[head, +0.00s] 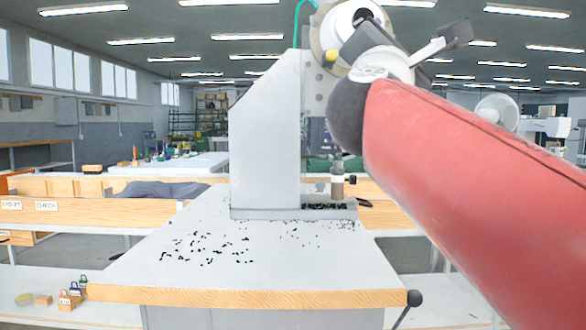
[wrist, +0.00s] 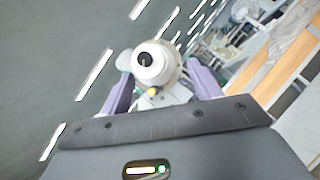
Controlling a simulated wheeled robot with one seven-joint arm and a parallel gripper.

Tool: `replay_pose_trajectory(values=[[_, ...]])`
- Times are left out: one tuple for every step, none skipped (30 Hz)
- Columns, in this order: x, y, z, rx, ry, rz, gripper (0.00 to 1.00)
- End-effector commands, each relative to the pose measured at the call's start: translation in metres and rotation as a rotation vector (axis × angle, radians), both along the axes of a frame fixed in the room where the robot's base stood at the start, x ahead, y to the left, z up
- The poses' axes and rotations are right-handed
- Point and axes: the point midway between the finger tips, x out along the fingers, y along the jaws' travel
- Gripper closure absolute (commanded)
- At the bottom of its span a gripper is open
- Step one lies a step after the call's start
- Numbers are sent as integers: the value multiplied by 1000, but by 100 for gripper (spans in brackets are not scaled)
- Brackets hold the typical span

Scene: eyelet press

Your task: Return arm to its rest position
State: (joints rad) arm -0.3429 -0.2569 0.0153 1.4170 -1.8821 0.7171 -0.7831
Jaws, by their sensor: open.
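The wrist view shows my gripper (wrist: 160,86) open, its two purple fingers spread wide with nothing held between them. Beyond the fingers is the round white head of the press (wrist: 152,62), with a yellow knob below it. In the head view the pale press column (head: 265,140) stands on the worktable (head: 190,225), and the round head (head: 350,16) is at its top. My red-sleeved arm (head: 480,170) reaches from the lower right up toward the press head and hides part of it.
Small black pieces (head: 210,245) lie scattered on the worktable. A ball-ended lever (head: 414,298) sticks out at the table's front right corner. Small padlock-like items (head: 72,292) sit on a low shelf at left.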

Motion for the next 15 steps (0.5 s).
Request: replay_pose_trajectory(values=[[1, -6, -12, 45, 19, 10, 37], [2, -9, -19, 75, 31, 17, 37], [3, -13, -30, 120, 48, 28, 37], [4, -17, -39, 155, 62, 35, 37], [5, -20, -48, 195, 75, 42, 37], [5, -25, -62, 249, 95, 50, 37], [6, -29, -73, 293, 109, 57, 37], [5, -33, -84, 338, 124, 63, 37], [5, -38, -101, 404, 145, 70, 37], [4, -42, -115, 458, 161, 73, 37], [3, -46, -130, 515, 177, 76, 37], [0, -51, -152, 603, 201, 76, 37], [-3, -55, -171, 676, 219, 74, 37], [-6, -59, -191, 755, 239, 71, 37], [-13, -64, -221, 871, 262, 61, 37]])
